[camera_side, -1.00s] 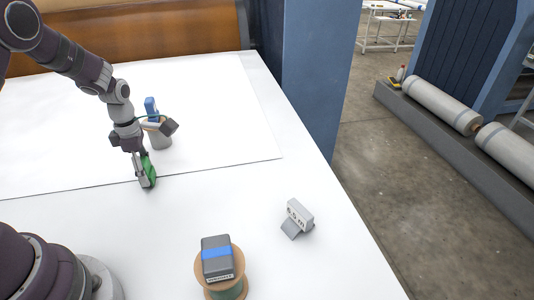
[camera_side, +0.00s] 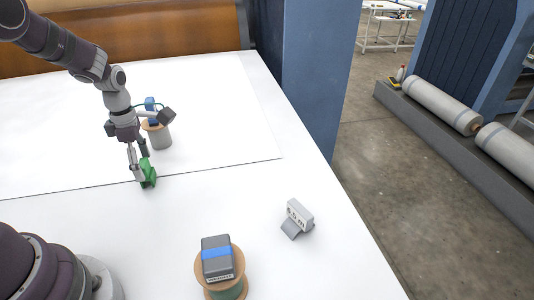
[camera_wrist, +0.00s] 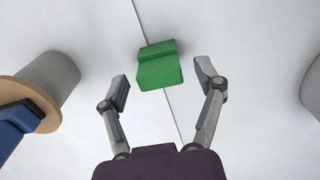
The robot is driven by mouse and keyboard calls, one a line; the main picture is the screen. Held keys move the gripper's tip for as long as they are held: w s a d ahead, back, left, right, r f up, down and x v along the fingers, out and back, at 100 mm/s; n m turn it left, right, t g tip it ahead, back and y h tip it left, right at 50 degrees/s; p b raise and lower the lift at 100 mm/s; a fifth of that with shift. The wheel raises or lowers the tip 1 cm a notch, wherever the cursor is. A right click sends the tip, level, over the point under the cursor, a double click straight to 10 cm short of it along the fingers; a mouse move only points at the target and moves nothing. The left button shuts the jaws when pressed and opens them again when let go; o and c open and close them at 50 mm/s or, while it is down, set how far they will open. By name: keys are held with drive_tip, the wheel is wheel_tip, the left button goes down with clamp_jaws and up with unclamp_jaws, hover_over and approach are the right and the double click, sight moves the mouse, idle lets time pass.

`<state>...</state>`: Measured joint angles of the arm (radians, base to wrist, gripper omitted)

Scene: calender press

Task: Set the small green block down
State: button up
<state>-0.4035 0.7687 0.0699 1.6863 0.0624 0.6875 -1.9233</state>
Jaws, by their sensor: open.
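The small green block (camera_side: 148,174) rests on the white table near the edge line of the white sheet. It also shows in the wrist view (camera_wrist: 159,68), between and slightly beyond my fingertips. My gripper (camera_side: 140,164) is open, with its fingers down around the block. In the wrist view my gripper (camera_wrist: 163,88) has a clear gap between each finger and the block.
A grey cylinder with a wooden disc (camera_side: 160,136) and a blue block (camera_side: 151,108) stands just behind my gripper. A spool (camera_side: 233,278) bearing a grey-and-blue block (camera_side: 217,258) and a grey label stand (camera_side: 298,217) are nearer the front. Table between is clear.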

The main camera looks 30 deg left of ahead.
sight(146, 163)
drive_tip(key=r, duration=0.7)
drive_tip(key=shift+w+d+r, duration=0.2)
drive_tip(key=shift+d+r, duration=0.1)
drive_tip(key=shift+r, duration=0.1)
drive_tip(key=s+d+r+m+t, duration=0.2)
drive_tip(key=s+d+r+m, duration=0.2)
drive_tip(key=m, duration=0.8)
drive_tip(key=s+d+r+m+t, duration=0.3)
drive_tip(key=s+d+r+m, duration=0.2)
drive_tip(key=m, duration=0.8)
drive_tip(key=shift+d+r, duration=0.45)
drive_tip(key=shift+d, duration=0.75)
drive_tip(key=shift+s+d+f+m+t, duration=0.15)
drive_tip(key=shift+s+m+t, duration=0.2)
drive_tip(key=shift+m, duration=0.55)
drive_tip(key=shift+c, duration=0.8)
